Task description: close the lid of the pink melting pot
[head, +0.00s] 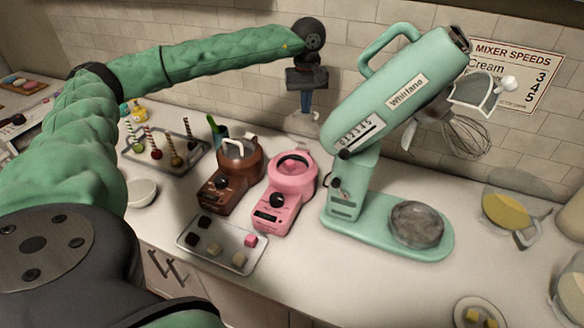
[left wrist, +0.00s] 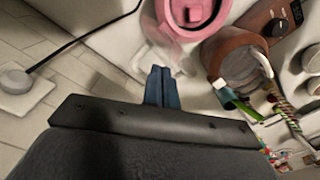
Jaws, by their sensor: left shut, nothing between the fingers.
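The pink melting pot (head: 285,200) stands on the counter, with its round opening facing up and a black knob on its front. Its upper part also shows at the top of the left wrist view (left wrist: 185,28). A pale, see-through shape that looks like its raised lid (head: 301,127) stands behind the opening; its outline is faint. My left gripper (head: 304,110) is shut and empty, pointing down above and behind the pot, at the raised lid. Its blue fingers (left wrist: 161,75) are together beside the pot's rim in the left wrist view. Whether they touch the lid is unclear. My right gripper is out of view.
A brown melting pot (head: 236,162) with its lid down stands close on the left. A mint stand mixer (head: 375,190) stands close on the right. A tray of chocolates (head: 222,262) lies in front. The tiled wall is behind.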

